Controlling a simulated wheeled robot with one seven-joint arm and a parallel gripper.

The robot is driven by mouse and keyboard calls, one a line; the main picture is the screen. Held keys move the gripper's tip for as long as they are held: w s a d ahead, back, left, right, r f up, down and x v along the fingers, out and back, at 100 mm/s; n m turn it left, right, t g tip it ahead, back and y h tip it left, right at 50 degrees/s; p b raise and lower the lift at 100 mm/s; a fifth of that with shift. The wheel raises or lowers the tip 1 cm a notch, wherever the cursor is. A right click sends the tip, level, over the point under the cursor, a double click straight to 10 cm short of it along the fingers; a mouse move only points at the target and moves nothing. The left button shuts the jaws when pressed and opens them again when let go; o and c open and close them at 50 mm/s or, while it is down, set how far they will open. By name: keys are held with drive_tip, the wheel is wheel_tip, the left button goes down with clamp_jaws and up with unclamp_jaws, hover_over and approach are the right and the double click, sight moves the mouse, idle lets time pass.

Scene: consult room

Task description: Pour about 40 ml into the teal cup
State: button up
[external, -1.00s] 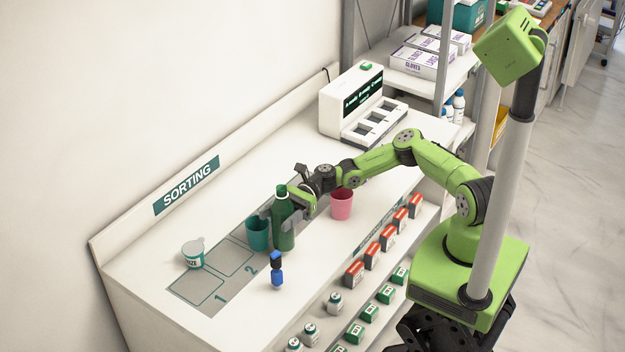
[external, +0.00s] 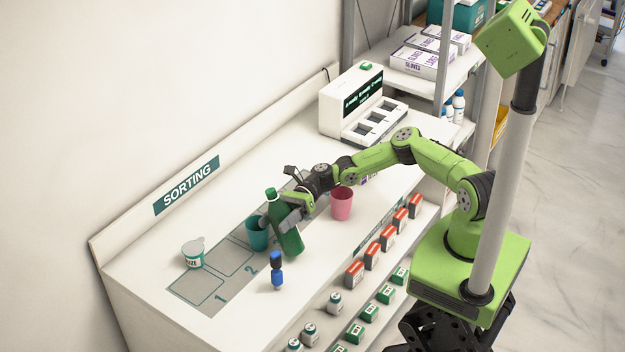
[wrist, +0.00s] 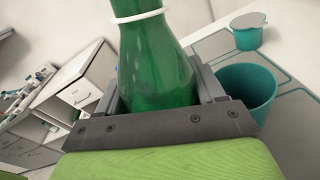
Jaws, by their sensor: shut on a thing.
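My gripper (external: 294,205) is shut on a green bottle (external: 286,235). The bottle tilts, with its top leaning left toward the teal cup (external: 256,238) and its base to the right. In the wrist view the bottle (wrist: 158,70) fills the space between the jaws. The teal cup also shows in the wrist view (wrist: 246,92), upright on the counter to the right of the bottle. I see no liquid stream, and the level in the cup cannot be told.
A pink cup (external: 342,204) stands to the right of my gripper. A lidded white-and-teal pot (external: 194,253) stands at the left. A small blue bottle (external: 277,275) with a dark top stands in front. Several boxes line the front shelf. A white machine (external: 358,105) stands behind.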

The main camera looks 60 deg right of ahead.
sight(280, 235)
drive_tip(key=shift+w+r+m+p, duration=0.25)
drive_tip(key=shift+r+m+p, duration=0.55)
drive_tip(key=shift+p, duration=0.1)
drive_tip(key=shift+w+a+r+m+g+h+p, duration=0.1)
drive_tip(key=shift+w+r+m+g+h+p, duration=0.25)
drive_tip(key=shift+m, duration=0.45)
drive_tip(key=f+m, duration=0.1)
drive_tip(key=s+f+m, duration=0.1)
drive_tip(key=shift+s+m+g+h, duration=0.15)
drive_tip(key=shift+m+g+h, duration=0.15)
drive_tip(key=shift+g+h, duration=0.05)
drive_tip(key=shift+s+r+m+g+p, duration=0.15)
drive_tip(key=shift+s+m+g+p, duration=0.25)
drive_tip(key=shift+m, duration=0.3)
drive_tip(key=shift+m+h, duration=0.3)
drive_tip(key=shift+m, duration=0.4)
drive_tip(key=f+b, duration=0.1)
drive_tip(key=f, duration=0.1)
drive_tip(key=f+b, duration=0.2)
drive_tip(key=shift+s+d, duration=0.1)
drive_tip(key=shift+d, duration=0.1)
wheel_tip(280, 235, up, 3)
drive_tip(key=m+p, duration=0.1)
drive_tip(key=p, duration=0.3)
drive_tip(key=shift+g, duration=0.4)
drive_tip(key=shift+s+r, duration=0.1)
drive_tip(key=shift+s, duration=0.1)
drive_tip(key=shift+f+m, duration=0.5)
drive_tip(key=shift+f, duration=0.05)
